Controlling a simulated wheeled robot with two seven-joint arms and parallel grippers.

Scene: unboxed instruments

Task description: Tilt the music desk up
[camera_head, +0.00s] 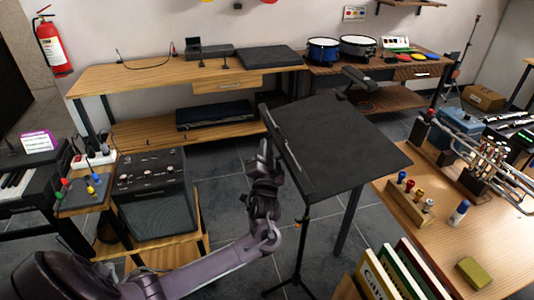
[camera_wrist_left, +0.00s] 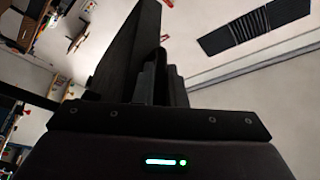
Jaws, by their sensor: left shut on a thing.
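The music desk (camera_head: 335,145) is a flat black panel on a thin black stand (camera_head: 301,235). It is tilted, with a raised lip along its left edge. My left gripper (camera_head: 266,150) is at this left edge, shut on the music desk. In the left wrist view the desk (camera_wrist_left: 130,50) is a dark slab rising from between the gripper fingers (camera_wrist_left: 158,85). The exact contact is dark and partly hidden. My right gripper is not in view.
A small black fixture (camera_head: 355,78) sits at the desk's far edge. A wooden table (camera_head: 470,235) stands close on the right, with books (camera_head: 400,275) at its front. An amplifier (camera_head: 155,195) is on the left. Grey floor (camera_head: 232,155) is open between them.

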